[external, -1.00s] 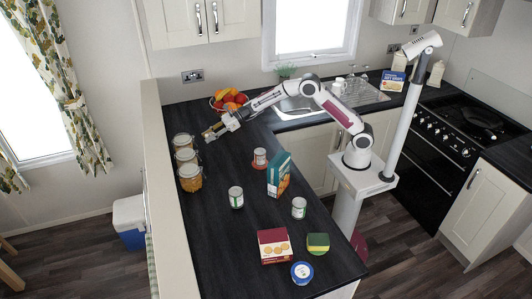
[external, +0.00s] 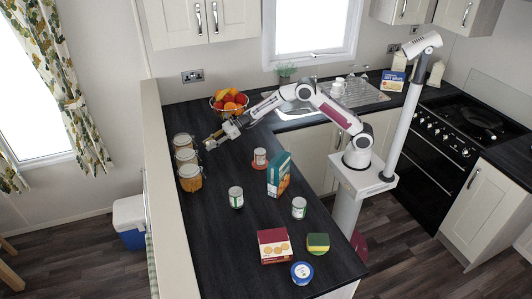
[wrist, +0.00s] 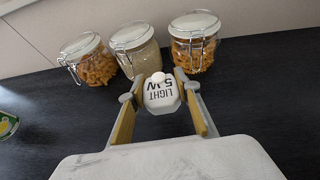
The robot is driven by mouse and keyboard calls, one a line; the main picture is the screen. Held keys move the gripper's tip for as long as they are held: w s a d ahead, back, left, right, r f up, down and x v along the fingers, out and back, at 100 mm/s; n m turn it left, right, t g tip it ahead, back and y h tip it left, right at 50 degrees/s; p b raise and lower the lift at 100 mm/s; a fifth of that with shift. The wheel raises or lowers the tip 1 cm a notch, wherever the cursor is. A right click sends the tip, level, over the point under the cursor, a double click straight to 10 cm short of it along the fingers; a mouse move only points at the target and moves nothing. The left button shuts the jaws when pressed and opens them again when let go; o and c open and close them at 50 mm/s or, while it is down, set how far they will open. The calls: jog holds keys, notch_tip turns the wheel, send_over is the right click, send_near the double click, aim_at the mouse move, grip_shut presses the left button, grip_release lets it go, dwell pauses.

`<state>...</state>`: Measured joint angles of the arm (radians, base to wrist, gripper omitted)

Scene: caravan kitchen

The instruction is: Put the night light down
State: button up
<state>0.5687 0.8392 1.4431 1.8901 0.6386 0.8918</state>
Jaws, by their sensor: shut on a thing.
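The night light (wrist: 162,92) is a small white piece with dark print reading "LIGHT 5W", seen in the wrist view. My gripper (wrist: 161,100) is shut on it, with a finger on each side. In the external view my gripper (external: 211,142) is over the dark counter (external: 215,240), just right of the storage jars. The night light is too small to make out clearly there. I cannot tell whether it touches the counter.
Several glass jars (external: 188,178) stand along the counter's left side, close to my gripper. A fruit bowl (external: 230,105) is behind it. Cans (external: 236,197), a teal box (external: 279,175), a red box (external: 274,246), a sponge (external: 318,242) and a round tub (external: 302,272) stand nearer the front.

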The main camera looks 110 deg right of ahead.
aim_at(212, 156)
jog(key=shift+f, duration=0.1)
jog(key=shift+f, duration=2.25)
jog(key=shift+f, duration=0.2)
jog(key=o, duration=1.2)
jog(key=shift+s, duration=0.2)
jog(key=shift+v, duration=3.75)
jog(key=shift+d+r, duration=0.1)
jog(key=shift+d, duration=0.05)
jog(key=shift+w, duration=0.1)
jog(key=shift+o, duration=0.7)
